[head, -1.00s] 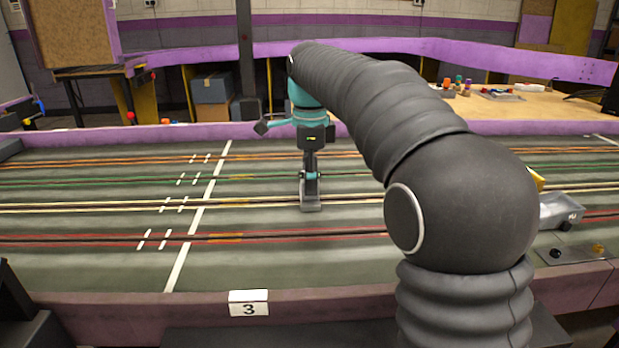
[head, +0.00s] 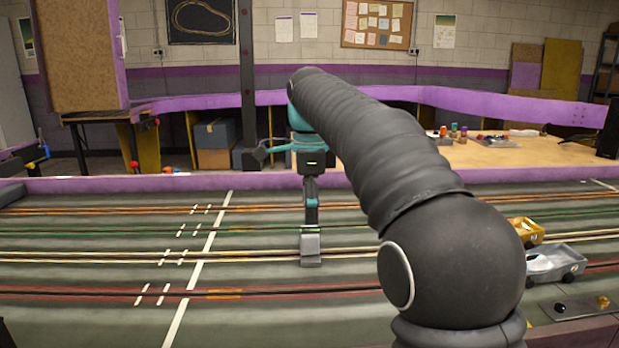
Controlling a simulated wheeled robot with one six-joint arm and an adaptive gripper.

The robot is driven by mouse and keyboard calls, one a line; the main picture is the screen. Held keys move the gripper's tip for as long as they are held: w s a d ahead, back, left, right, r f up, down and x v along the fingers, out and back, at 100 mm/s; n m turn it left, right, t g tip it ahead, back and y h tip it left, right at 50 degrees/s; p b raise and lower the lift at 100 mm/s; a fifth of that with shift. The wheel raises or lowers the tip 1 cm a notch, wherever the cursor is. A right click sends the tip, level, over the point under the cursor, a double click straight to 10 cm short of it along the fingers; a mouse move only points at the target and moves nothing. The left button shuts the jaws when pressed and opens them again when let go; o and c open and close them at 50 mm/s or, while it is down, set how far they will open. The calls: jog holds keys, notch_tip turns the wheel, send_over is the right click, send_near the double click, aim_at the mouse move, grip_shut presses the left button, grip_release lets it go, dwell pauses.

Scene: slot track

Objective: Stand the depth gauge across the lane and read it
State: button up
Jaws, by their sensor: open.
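A small grey metal block (head: 311,250), which I take to be the depth gauge, stands upright on the track (head: 90,325) at the yellow-lined lane (head: 240,254). Its face is too small to show a reading. My gripper (head: 311,226) is open and points down directly over the block. Its fingertips are close to the block's top; whether they still touch or overlap it I cannot tell. The arm curves in from the right and covers part of the lanes.
A gold car (head: 525,231) and a silver car (head: 553,263) sit on the track right of my arm. A panel with knobs (head: 582,305) is at lower right. A purple barrier (head: 100,184) runs along the far edge. The left part of the track is clear.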

aim_at(310, 231)
notch_tip(310, 231, up, 6)
dwell(0.4)
